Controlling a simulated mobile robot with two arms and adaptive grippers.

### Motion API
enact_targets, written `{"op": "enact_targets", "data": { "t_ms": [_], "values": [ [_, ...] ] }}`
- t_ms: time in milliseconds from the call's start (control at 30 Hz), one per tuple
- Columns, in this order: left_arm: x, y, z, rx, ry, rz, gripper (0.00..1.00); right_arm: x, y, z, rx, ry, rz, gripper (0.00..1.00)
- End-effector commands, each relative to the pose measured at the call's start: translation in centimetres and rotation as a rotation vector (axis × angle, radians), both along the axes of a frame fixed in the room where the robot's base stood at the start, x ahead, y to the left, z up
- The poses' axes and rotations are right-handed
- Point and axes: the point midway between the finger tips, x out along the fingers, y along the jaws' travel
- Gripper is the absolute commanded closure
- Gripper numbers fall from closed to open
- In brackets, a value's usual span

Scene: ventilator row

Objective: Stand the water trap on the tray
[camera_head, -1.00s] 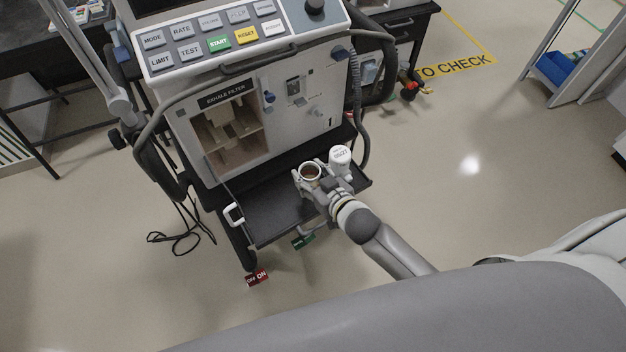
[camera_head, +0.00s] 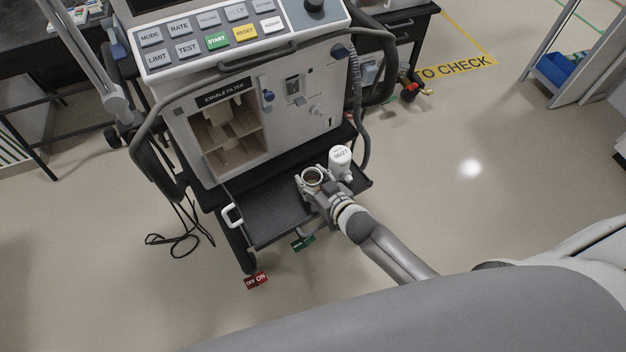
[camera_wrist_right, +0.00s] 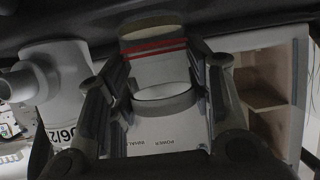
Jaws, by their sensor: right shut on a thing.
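The water trap (camera_head: 313,174) is a small round cup with a pale rim and a dark inside, seen from above over the right part of the black tray (camera_head: 268,216). My right gripper (camera_head: 311,184) is shut around it. In the right wrist view the trap (camera_wrist_right: 160,72) is a clear cup with a red band, between the two fingers (camera_wrist_right: 158,85). It looks upright in the head view. I cannot tell whether its base touches the tray. My left gripper is not in view.
A white labelled container (camera_head: 340,158) stands close right of the trap; it also shows in the right wrist view (camera_wrist_right: 58,85). The ventilator (camera_head: 265,115) with its open filter compartment (camera_head: 228,140) rises behind the tray. The tray's left part is clear.

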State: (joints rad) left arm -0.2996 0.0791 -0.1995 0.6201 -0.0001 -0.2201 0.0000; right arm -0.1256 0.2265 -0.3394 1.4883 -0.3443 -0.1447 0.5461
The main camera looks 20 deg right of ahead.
Motion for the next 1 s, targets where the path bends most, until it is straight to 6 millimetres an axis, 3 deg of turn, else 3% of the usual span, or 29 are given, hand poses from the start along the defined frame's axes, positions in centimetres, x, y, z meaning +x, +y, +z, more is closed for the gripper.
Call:
{"op": "enact_targets", "data": {
  "t_ms": [33,67,200,600,767,1000],
  "values": [
    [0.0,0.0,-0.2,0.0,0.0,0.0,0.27,0.0,0.0,-0.3,0.001,0.001,0.0,0.77],
    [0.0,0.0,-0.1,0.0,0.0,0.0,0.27,0.0,0.0,-0.2,0.001,0.001,0.0,0.5],
    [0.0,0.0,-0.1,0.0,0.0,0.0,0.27,0.0,0.0,-0.2,0.001,0.001,0.0,0.32],
    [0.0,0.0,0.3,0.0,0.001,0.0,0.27,0.0,0.0,0.3,0.0,0.0,0.0,0.32],
    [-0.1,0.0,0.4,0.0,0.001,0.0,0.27,-1.8,-0.4,0.8,0.001,0.003,-0.001,0.32],
    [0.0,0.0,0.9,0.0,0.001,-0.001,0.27,-5.8,-1.4,2.6,0.0,0.004,0.0,0.32]
  ]
}}
